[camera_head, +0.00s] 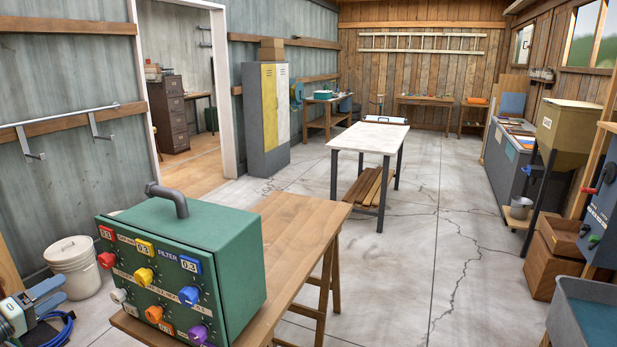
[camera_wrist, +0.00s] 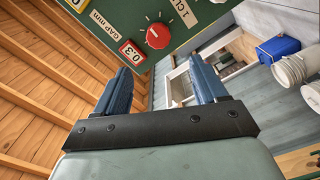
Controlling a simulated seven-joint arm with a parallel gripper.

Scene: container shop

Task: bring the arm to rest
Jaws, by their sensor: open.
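My gripper (camera_head: 52,294) is at the lower left in the head view, left of a green control box (camera_head: 232,262). Its two blue fingers are apart, with nothing between them. In the wrist view, my gripper (camera_wrist: 160,80) also shows spread and empty. The box's panel (camera_wrist: 190,22) fills the top there, with a red knob (camera_wrist: 158,36) ahead of the fingertips and a red 0.3 label beside it. The fingertips look clear of the knob. In the head view the red knob (camera_head: 106,260) is at the panel's left edge.
The box stands on a wooden bench (camera_head: 290,225). A lidded white bucket (camera_head: 74,270) is on the floor behind my gripper. A white-topped table (camera_head: 368,138) stands mid-room. A grey tub (camera_head: 590,305) is at the lower right. The concrete floor (camera_head: 420,260) between is clear.

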